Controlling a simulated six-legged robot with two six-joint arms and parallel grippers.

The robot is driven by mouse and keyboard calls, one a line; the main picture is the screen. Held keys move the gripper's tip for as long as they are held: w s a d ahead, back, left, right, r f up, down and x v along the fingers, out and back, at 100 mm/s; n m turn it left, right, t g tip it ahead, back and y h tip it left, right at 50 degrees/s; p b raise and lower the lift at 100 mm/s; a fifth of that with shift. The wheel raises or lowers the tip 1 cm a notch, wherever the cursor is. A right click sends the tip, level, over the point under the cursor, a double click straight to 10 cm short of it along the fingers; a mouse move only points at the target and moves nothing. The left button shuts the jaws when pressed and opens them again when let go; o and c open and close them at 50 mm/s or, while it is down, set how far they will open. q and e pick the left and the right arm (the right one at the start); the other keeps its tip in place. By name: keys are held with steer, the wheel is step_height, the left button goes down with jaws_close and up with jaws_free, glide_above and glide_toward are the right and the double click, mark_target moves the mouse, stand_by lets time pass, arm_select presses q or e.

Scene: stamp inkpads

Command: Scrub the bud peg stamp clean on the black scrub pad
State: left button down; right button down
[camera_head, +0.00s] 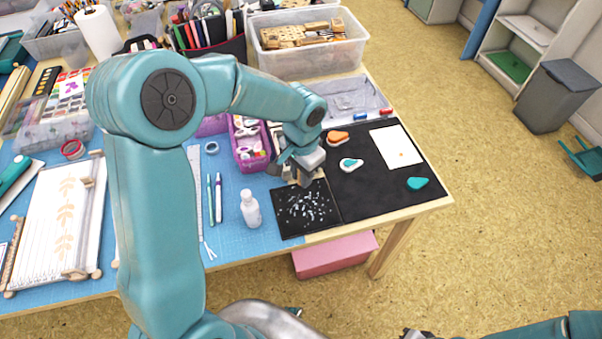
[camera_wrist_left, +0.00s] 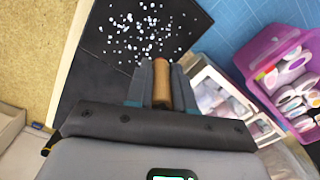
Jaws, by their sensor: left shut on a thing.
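The black scrub pad (camera_head: 327,222) is a dark square with pale speckles near the table's front edge; it also shows at the top of the left wrist view (camera_wrist_left: 100,42). My left gripper (camera_head: 304,180) is at the pad's back edge. In the left wrist view my left gripper (camera_wrist_left: 161,84) is shut on a wooden peg stamp (camera_wrist_left: 161,70), whose round brown handle shows between the fingers. The stamp's face is hidden, and I cannot tell whether it touches the pad. Only a dark bit of my right gripper (camera_head: 417,334) shows at the bottom edge.
Right of the pad, a black mat (camera_head: 355,193) holds orange (camera_head: 337,138), white-and-teal (camera_head: 351,165) and teal (camera_head: 418,183) inkpads and a white card (camera_head: 396,146). A white bottle (camera_head: 251,210) stands left of the pad. A purple bin (camera_head: 246,150) is behind.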

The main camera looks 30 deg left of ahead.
arm_select(q)
steer(key=shift+r+p, duration=0.5)
steer(key=shift+r, duration=0.45)
steer(key=shift+r+p, duration=0.45)
steer(key=shift+r, duration=0.3)
steer(key=shift+f, duration=0.1)
